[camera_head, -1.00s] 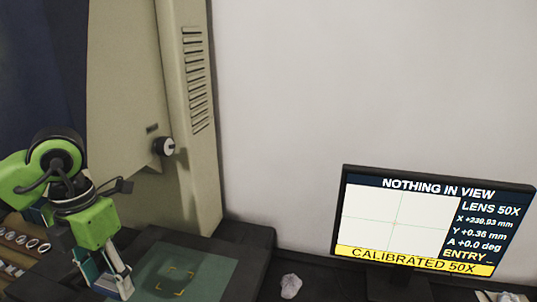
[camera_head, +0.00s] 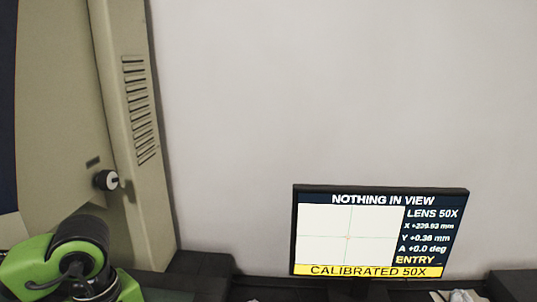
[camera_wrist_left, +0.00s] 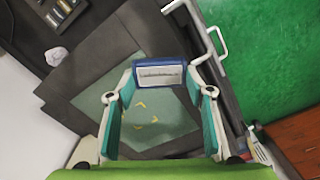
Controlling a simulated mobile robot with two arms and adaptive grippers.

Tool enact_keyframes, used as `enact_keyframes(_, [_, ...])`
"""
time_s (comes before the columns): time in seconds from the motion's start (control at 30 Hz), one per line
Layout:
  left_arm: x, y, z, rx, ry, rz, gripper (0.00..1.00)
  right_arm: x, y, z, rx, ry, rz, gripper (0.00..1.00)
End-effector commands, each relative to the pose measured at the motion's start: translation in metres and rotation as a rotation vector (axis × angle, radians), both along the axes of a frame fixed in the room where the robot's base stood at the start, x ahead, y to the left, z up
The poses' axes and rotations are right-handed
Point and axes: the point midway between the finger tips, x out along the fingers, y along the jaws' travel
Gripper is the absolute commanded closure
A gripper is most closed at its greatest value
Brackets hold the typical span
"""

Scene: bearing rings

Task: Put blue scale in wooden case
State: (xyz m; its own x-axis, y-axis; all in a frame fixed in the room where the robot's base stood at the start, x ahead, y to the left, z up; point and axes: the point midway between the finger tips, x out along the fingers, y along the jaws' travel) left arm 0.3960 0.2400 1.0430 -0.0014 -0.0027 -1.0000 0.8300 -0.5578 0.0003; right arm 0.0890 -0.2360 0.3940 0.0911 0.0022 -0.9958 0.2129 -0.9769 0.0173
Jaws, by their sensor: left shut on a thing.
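My left gripper (camera_wrist_left: 160,84) is shut on the blue scale (camera_wrist_left: 160,65), a small blue block with a pale marked plate, in the left wrist view. The scale sits between the fingertips, above a grey-green stage plate (camera_wrist_left: 92,104) with yellow corner marks. In the head view only part of my green left arm shows at the bottom left; its fingers are out of frame. A brown wooden surface (camera_wrist_left: 297,143) shows at the lower right of the wrist view; I cannot tell whether it is the wooden case. My right gripper is not in view.
A monitor (camera_head: 380,232) reads "NOTHING IN VIEW". In the wrist view, a white handle (camera_wrist_left: 221,43) lies beside a green surface (camera_wrist_left: 275,55), and a crumpled white piece (camera_wrist_left: 56,56) is at the upper left.

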Motion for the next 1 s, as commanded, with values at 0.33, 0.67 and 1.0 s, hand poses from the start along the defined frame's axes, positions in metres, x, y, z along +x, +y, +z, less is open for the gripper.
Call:
enact_keyframes(0.33, [-0.011,-0.04,-0.021,0.002,-0.003,-0.742,0.78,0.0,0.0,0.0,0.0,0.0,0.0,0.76])
enact_keyframes(0.67, [-0.015,-0.051,-0.027,0.005,-0.006,-0.983,0.78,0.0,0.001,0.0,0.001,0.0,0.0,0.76])
enact_keyframes(1.0, [-0.016,-0.05,-0.028,0.002,-0.003,-0.979,0.78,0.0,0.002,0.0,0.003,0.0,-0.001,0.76])
